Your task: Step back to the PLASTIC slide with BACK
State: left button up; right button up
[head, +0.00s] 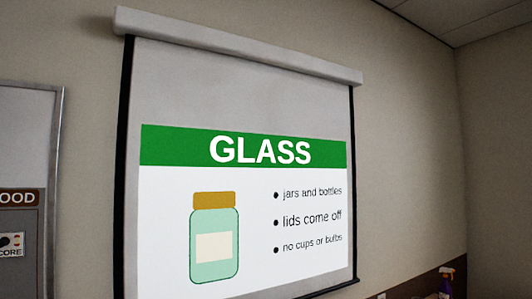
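A pull-down projector screen (236,85) hangs on the wall in the middle of the head view. The slide (165,215) on it has a green band (180,147) reading "GLASS". Under the band is a drawn jar (214,240) with a brown lid, beside text lines "jars and bottles", "lids come off" and "no cups or bulbs". No PLASTIC slide and no BACK button show in this view. Neither of my grippers is in view.
At the left edge is part of a framed board (25,130) with a label ending in "OOD". At the lower right a spray bottle (446,279) with an orange and purple top stands by a dark brown strip. A room corner is at the right.

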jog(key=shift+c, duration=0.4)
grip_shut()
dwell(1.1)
